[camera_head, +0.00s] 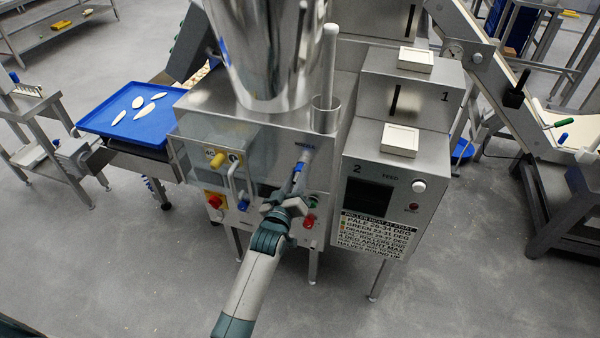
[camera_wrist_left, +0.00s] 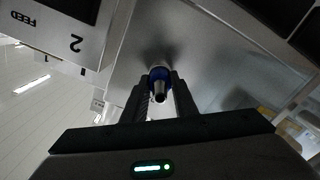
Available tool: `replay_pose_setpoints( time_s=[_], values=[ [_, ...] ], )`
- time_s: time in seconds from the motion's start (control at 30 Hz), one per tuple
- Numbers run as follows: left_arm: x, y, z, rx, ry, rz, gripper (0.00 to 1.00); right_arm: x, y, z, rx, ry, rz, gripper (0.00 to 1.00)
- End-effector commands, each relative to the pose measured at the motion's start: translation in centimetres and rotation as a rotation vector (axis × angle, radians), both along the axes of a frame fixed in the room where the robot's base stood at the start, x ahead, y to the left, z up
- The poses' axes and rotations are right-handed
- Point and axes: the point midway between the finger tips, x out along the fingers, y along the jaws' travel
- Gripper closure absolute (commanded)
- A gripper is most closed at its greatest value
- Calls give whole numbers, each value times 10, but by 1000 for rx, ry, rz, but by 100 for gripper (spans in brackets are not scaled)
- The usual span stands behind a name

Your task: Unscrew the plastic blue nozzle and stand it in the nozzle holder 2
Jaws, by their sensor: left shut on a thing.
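The blue nozzle (camera_head: 299,168) is at the outlet under the "NOZZLE" label on the front of the steel machine. In the left wrist view the nozzle (camera_wrist_left: 159,84) shows a blue collar and a metal tip pointing towards the camera. My left gripper (camera_head: 294,188) has its fingers on both sides of the collar and is shut on it. I cannot tell whether the thread is still engaged. No holder that I can read as number 2 shows; a small white slotted rack (camera_head: 27,89) stands on the left-hand bench. My right gripper is not in view.
A blue tray (camera_head: 148,126) with several pale pieces lies left of the machine. The panel marked 2 (camera_head: 368,197) stands close to the right of my left gripper. Knobs and buttons surround the outlet. The grey floor in front is clear.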

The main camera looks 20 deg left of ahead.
Motion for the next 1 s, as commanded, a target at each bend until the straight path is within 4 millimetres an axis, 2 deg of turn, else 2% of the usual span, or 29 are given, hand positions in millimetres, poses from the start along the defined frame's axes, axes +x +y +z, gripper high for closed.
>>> replay_pose_setpoints(
  time_s=[0.2, 0.5, 0.63, 1.0],
  values=[
    [-1, -1, 1, -325, 14, 0, 98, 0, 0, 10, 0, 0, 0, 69],
    [-1, -1, 0, -786, 29, 0, 98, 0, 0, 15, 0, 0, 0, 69],
    [-1, -1, -1, -878, 33, 0, 98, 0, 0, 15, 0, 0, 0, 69],
    [-1, -1, -1, -905, 33, 0, 98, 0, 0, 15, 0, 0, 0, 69]
  ],
)
